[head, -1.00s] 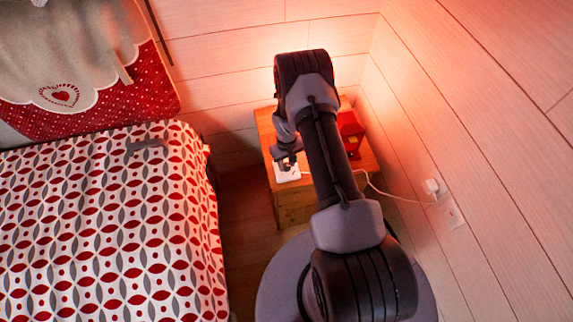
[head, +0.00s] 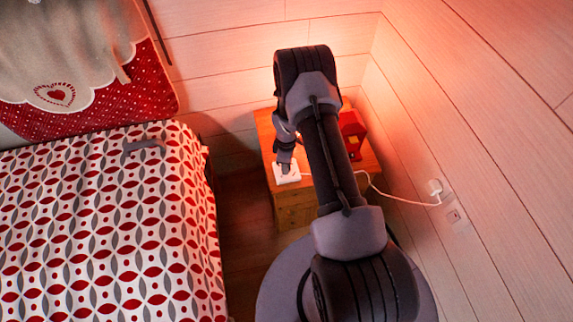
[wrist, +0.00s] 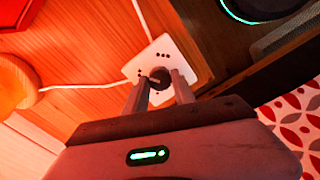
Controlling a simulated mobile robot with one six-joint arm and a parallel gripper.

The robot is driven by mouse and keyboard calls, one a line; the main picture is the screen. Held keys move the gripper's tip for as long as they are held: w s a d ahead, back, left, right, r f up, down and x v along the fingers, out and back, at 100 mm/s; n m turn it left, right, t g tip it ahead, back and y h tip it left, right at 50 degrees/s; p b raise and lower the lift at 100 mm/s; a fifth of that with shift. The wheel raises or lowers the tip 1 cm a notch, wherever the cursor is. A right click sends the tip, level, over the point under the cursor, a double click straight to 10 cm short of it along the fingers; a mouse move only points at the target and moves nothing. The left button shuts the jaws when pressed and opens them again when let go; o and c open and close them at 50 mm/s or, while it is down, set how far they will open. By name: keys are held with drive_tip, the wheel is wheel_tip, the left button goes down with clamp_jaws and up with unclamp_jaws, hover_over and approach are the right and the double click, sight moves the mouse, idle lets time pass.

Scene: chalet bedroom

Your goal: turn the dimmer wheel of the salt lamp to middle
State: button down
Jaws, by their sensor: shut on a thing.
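The salt lamp's dimmer is a flat white plate (wrist: 183,48) with a small dark round wheel (wrist: 158,74) and several dark dots. In the head view the plate (head: 292,178) lies on the bedside table. My gripper (wrist: 161,86) is at the plate, its two fingers on either side of the wheel and shut on it. In the head view my gripper (head: 285,163) points down at the plate, and the wheel is hidden. A glowing orange, rounded body (wrist: 12,88), apparently the salt lamp, shows at the left of the wrist view. My arm mostly hides it in the head view.
The wooden bedside table (head: 294,208) stands in the corner. A red object (head: 352,133) is on it. A white cable (head: 400,200) runs to a wall plug (head: 435,187). The bed (head: 110,230) is at left.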

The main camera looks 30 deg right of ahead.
drive_tip(key=shift+n, duration=1)
drive_tip(key=c, duration=1)
unclamp_jaws()
drive_tip(key=shift+c, duration=0.2)
drive_tip(key=shift+r, duration=0.15)
wheel_tip(320, 180, up, 17)
drive_tip(key=p, duration=0.5)
drive_tip(key=shift+p, duration=0.4)
drive_tip(key=shift+r, duration=0.1)
